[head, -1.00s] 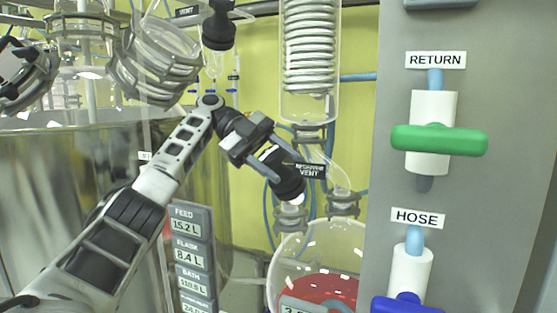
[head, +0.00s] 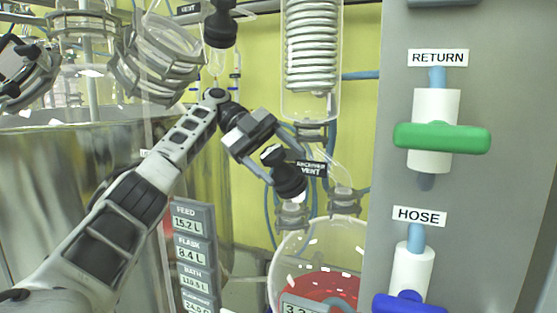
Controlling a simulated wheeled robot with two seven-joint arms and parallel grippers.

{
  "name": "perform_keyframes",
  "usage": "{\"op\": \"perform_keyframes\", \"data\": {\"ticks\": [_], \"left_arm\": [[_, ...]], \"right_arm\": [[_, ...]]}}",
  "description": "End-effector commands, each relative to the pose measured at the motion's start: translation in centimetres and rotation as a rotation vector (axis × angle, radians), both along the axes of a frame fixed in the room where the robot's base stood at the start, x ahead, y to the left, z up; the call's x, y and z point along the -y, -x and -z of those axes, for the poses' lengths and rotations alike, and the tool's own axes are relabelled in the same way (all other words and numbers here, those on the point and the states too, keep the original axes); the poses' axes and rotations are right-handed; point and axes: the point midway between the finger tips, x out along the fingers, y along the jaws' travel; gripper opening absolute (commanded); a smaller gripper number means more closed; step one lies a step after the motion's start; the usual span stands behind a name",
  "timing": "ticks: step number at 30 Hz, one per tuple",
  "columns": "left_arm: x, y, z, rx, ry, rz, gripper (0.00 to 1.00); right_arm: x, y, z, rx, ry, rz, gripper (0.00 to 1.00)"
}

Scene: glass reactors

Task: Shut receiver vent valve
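The receiver vent valve (head: 291,183) is a black knob on a glass neck above the round receiver flask, near the middle of the head view. My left gripper (head: 285,167) comes from the upper left. Its two grey fingers are spread, one to the lower left of the knob's top and one to the upper right. I cannot tell whether either finger touches the knob. My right gripper is not in view.
The glass receiver flask (head: 283,262) with red liquid is below the valve. A coiled glass condenser (head: 312,55) hangs above. A grey panel (head: 500,220) with a green return valve (head: 441,138) and a blue hose valve (head: 408,304) stands at right. A readout column (head: 192,262) is lower left.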

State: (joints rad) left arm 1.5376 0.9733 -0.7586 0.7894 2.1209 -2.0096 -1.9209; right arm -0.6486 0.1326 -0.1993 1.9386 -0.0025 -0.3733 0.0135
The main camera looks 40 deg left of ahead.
Motion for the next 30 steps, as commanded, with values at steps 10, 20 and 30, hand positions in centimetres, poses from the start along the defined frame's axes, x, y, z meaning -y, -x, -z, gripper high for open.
{"op": "perform_keyframes", "data": {"ticks": [10,20,30], "left_arm": [[0.0,0.0,-0.4,-0.001,-0.001,0.001,0.67],[0.0,0.0,-3.0,0.001,-0.001,-0.002,0.67],[2.4,2.9,-7.5,0.008,-0.001,0.003,0.67]], "right_arm": [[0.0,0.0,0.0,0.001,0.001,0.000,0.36],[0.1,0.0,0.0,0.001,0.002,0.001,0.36],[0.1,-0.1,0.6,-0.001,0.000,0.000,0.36]]}}
